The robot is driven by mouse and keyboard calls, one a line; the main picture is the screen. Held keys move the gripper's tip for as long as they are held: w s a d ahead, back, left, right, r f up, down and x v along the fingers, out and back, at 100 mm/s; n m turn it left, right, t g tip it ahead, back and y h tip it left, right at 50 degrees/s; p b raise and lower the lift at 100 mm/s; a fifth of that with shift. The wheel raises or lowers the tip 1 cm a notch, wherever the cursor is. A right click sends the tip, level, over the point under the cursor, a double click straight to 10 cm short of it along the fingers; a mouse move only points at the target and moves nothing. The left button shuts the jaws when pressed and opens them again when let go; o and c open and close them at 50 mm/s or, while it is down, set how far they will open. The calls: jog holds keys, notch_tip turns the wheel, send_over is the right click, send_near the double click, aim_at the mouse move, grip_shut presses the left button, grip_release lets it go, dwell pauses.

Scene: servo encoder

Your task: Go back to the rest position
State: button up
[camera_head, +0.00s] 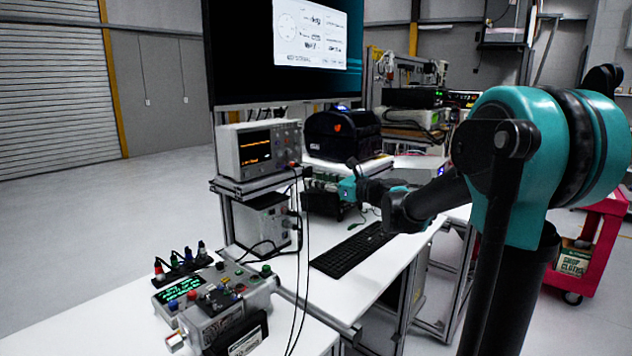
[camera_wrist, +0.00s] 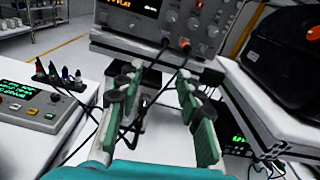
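My gripper (camera_head: 350,184) is above the white workbench (camera_head: 95,325) in the head view, at the end of my teal and black arm, left of the black keyboard (camera_head: 352,250)'s far end. In the wrist view my gripper (camera_wrist: 157,88) shows its two green-padded fingers spread apart. Nothing is held between them; only black cables and parts of the bench show behind the gap. The oscilloscope (camera_wrist: 178,18) with an orange display is beyond the fingertips. In the head view the same oscilloscope (camera_head: 258,148) stands on a raised shelf to the left of my gripper.
A control box with green text (camera_head: 190,293) and a grey servo unit (camera_head: 225,318) sit at the front left of the bench. Loose black cables (camera_head: 303,230) hang near the bench middle. A red cart (camera_head: 598,235) is at right.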

jog(key=s+d+f+n+g+h, duration=0.1)
jog(key=s+d+f+n+h, duration=0.2)
jog(key=s+d+f+n, duration=0.2)
jog(key=s+d+f+n+g+h, duration=0.1)
jog(key=s+d+f+n+h, duration=0.3)
jog(key=f+n, duration=0.4)
jog(key=s+d+f+n+g+h, duration=0.1)
jog(key=s+d+f+n+h, duration=0.2)
jog(key=f, duration=0.6)
jog(key=shift+s+d+f+n+h, duration=0.15)
jog(key=shift+s+d+f+n, duration=0.05)
jog(key=shift+s+d+n, duration=0.6)
jog(key=shift+s+d+f+n+h, duration=0.15)
jog(key=shift+s+d+n, duration=0.4)
jog(key=shift+s+n, duration=0.3)
jog(key=s+d+f+n+h, duration=0.4)
jog(key=s+d+n, duration=0.1)
jog(key=d, duration=0.2)
jog(key=s+f+g, duration=0.3)
jog(key=s+f, duration=0.3)
jog(key=s, duration=0.5)
jog(key=shift+s+f+y, duration=0.25)
jog(key=shift+s+y, duration=0.05)
jog(key=shift+c, duration=0.2)
